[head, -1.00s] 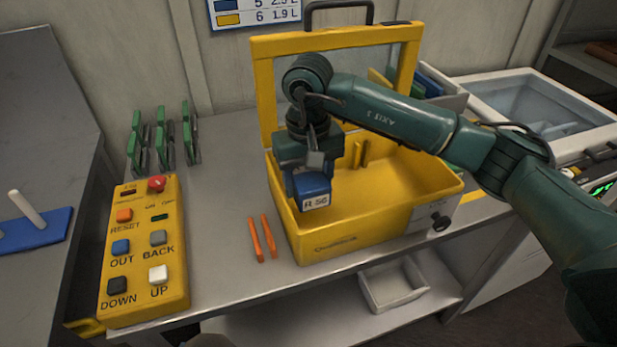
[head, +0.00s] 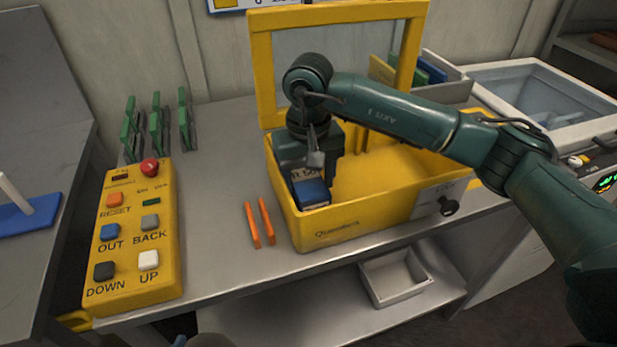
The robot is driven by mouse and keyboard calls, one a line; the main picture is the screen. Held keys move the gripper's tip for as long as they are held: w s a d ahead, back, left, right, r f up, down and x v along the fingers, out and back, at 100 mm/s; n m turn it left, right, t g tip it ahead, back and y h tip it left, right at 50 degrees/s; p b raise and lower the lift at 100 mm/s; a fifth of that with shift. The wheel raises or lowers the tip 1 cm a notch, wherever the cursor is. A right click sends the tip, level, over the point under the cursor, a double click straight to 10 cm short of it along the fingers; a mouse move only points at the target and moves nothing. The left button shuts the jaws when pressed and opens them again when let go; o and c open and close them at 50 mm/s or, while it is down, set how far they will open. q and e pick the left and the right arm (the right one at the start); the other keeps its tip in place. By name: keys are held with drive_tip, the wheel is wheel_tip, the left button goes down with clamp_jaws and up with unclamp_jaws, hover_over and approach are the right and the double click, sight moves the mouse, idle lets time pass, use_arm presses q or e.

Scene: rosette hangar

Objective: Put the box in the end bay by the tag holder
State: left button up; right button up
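The blue box (head: 312,190) is inside the left end of the open yellow case (head: 350,228). It looks tilted, with its pale lettered label toward the top, under my gripper. My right gripper (head: 308,178) points down into that left end, and its fingers look apart around the box's upper part. The fingertips and the box's underside are partly hidden. No tag holder can be made out for certain. My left gripper is not in view.
A yellow button panel (head: 140,235) lies at the left of the grey bench. Two orange sticks (head: 259,223) lie close to the case's left side. Green upright pieces (head: 157,128) stand behind. The case's raised lid (head: 262,70) is behind my arm. A white bin (head: 396,277) sits below.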

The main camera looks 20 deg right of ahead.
drive_tip(key=o, duration=0.4)
drive_tip(key=shift+s, duration=0.1)
drive_tip(key=shift+a, duration=0.1)
drive_tip(key=r, duration=1.3)
drive_tip(key=shift+d+r+b, duration=0.15)
drive_tip(key=shift+d+b, duration=0.15)
